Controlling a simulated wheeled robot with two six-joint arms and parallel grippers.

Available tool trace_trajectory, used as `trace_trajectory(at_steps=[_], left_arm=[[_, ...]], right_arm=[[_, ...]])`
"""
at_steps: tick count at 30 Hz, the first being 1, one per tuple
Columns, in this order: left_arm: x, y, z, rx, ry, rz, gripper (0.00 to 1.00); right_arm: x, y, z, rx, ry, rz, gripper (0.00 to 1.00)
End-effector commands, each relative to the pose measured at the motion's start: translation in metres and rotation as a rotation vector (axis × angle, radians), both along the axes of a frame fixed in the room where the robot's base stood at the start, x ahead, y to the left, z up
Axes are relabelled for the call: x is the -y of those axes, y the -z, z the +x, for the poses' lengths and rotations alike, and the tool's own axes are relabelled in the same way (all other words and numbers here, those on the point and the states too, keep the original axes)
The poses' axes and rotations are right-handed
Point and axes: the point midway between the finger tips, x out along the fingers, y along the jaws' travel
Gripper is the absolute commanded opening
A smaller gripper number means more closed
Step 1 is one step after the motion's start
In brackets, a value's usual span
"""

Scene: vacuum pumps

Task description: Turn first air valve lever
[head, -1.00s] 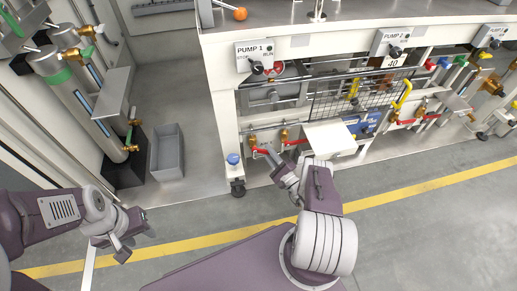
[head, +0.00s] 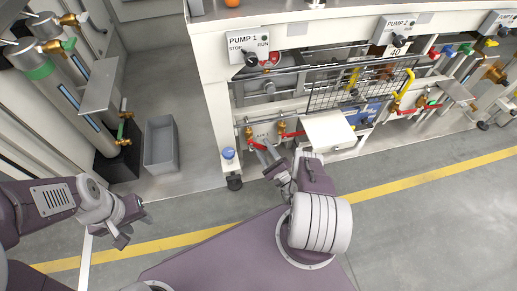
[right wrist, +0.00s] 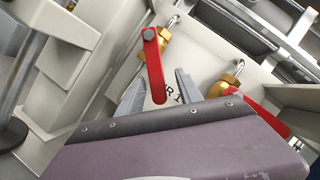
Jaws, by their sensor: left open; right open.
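The first air valve's red lever (right wrist: 154,72) hangs down from its brass valve body (right wrist: 161,42) on a white panel in the right wrist view. My right gripper (right wrist: 160,82) is open, with one grey finger on each side of the lever's lower part. I cannot tell whether a finger touches it. In the head view my right gripper (head: 268,158) is low at the front of the pump 1 bay, partly covering the lever. A second brass valve (right wrist: 227,82) with a red lever (right wrist: 262,108) is to the right. My left gripper (head: 124,226) is open and empty above the floor.
The pump 1 switch box (head: 250,47) is above the valves. A grey bin (head: 160,145) and gas cylinders (head: 70,80) are at the left. Floor in front is clear.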

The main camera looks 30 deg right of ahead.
Motion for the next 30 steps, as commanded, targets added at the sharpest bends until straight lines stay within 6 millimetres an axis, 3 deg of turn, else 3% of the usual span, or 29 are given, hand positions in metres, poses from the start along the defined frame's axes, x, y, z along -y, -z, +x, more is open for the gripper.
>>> trace_trajectory(at_steps=[19, 30], left_arm=[[0.000, -0.001, 0.000, 0.000, 0.000, 0.000, 0.41], [0.000, -0.002, 0.000, 0.000, 0.000, 0.000, 0.41]], right_arm=[[0.001, 0.004, -0.014, -0.001, 0.001, -0.001, 0.42], [0.006, 0.015, -0.048, -0.002, 0.004, 0.000, 0.42]])
